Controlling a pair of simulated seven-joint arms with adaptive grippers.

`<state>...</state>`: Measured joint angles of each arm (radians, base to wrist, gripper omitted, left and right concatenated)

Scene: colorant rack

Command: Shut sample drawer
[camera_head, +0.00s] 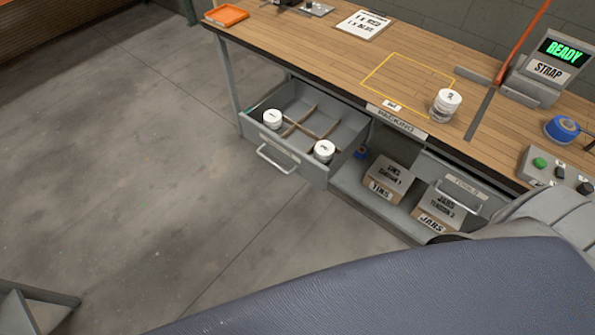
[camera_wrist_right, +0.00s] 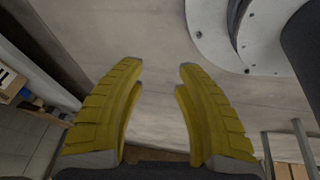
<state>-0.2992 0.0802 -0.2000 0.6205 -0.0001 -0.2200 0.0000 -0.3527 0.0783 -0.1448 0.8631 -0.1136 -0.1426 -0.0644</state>
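The sample drawer (camera_head: 284,158) is a grey drawer under the left part of the bench in the head view. It is pulled out, with its bar handle (camera_head: 276,160) facing the front left. Dividers split it into compartments, and two white-lidded jars (camera_head: 271,119) (camera_head: 324,151) stand in it near the front. My right gripper (camera_wrist_right: 161,75) shows in the right wrist view with its yellow fingers apart and nothing between them. It is not visible in the head view, so I cannot place it against the drawer. My left gripper is in neither view.
The wooden bench top (camera_head: 330,58) carries a white-lidded jar (camera_head: 445,106), an orange tray (camera_head: 226,15) and a READY display (camera_head: 562,54). Boxes of tins (camera_head: 385,183) and jars (camera_head: 440,212) sit on the lower shelf. The tools drawer (camera_head: 452,188) is at right.

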